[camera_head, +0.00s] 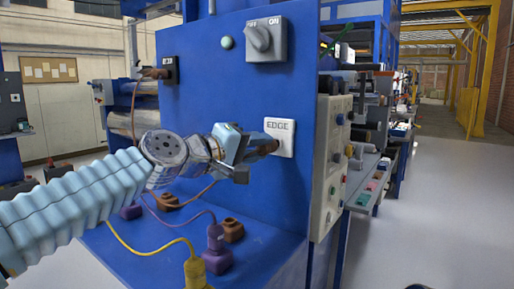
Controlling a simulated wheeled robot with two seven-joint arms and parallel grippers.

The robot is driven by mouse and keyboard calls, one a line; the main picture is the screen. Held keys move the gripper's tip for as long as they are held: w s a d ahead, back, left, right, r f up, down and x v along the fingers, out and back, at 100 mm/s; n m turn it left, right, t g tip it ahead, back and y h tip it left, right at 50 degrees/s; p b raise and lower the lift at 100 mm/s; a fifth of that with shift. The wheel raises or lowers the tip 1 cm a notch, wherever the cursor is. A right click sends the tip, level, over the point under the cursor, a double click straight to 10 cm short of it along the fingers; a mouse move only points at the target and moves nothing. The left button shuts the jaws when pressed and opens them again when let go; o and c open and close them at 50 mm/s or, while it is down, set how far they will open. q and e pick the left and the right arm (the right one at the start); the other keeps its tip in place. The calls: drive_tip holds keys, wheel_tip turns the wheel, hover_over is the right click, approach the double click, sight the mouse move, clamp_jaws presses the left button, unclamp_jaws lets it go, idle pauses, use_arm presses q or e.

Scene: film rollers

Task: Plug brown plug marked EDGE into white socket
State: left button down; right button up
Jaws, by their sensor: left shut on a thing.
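The white socket plate (287,129), marked EDGE, is on the upright face of the blue machine. My left gripper (253,148) reaches in from the left and is shut on the brown plug (268,146). The plug's front end points right and lies over the lower left of the socket plate. Whether it is touching or inside the socket cannot be told. Any marking on the plug is too small to read. My right gripper is not in view.
A yellow plug (195,274), a purple plug (216,240) and brown sockets (233,230) with trailing cords are on the blue ledge below. An OFF/ON knob (261,37) sits above the socket. A button panel (330,165) stands to the right.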

use_arm(q)
drive_tip(key=shift+w+d+p, duration=0.3)
drive_tip(key=shift+w+d, duration=0.05)
drive_tip(key=shift+w, duration=0.1)
idle(0.6)
drive_tip(key=c, duration=0.8)
unclamp_jaws()
drive_tip(key=shift+o, duration=0.2)
